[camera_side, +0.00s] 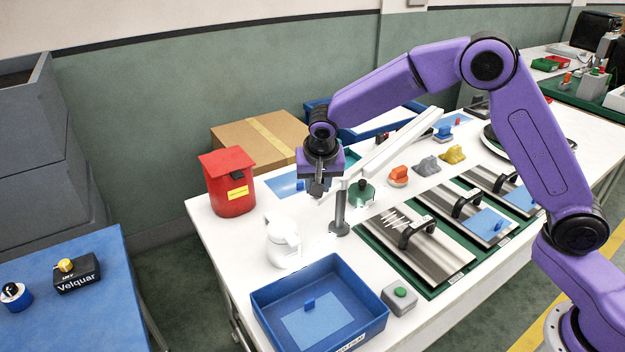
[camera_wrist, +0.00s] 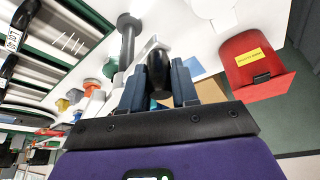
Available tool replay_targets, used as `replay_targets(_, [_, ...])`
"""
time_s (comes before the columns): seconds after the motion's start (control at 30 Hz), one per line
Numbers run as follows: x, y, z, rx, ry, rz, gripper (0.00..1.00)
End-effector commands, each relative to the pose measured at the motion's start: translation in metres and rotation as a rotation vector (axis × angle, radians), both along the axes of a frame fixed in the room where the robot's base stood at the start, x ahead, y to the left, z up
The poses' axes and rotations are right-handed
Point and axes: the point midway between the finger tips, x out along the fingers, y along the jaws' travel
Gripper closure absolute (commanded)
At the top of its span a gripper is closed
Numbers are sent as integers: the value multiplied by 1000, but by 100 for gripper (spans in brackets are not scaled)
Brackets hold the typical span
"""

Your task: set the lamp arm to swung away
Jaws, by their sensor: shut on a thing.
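A grey upright post (camera_side: 339,212) stands on the white table. A long white lamp arm (camera_side: 390,143) runs from near its top towards the back right. My gripper (camera_side: 318,188) is beside the top of the post, pointing down. In the wrist view my gripper (camera_wrist: 160,82) is shut on a black handle (camera_wrist: 156,58), which sits between its two fingers. The post also shows in the wrist view (camera_wrist: 127,42), just left of the handle. In the side view the fingers largely hide the handle, and its join to the arm is unclear.
A red box (camera_side: 228,188) and a white jug-like object (camera_side: 282,245) stand to the left. A blue bin (camera_side: 268,302) and a green-button box (camera_side: 399,297) are in front. Metal plates with black handles (camera_side: 418,240) lie to the right. A cardboard box (camera_side: 250,143) is behind.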

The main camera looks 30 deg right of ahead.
Motion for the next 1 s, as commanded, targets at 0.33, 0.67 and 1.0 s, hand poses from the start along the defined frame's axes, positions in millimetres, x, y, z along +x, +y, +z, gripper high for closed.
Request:
replay_targets(0.33, [-29,-16,1,0,0,323,100])
replay_targets(0.67, [-47,-33,1,2,-1,575,100])
replay_targets(1.0, [-58,-52,1,0,-1,721,100])
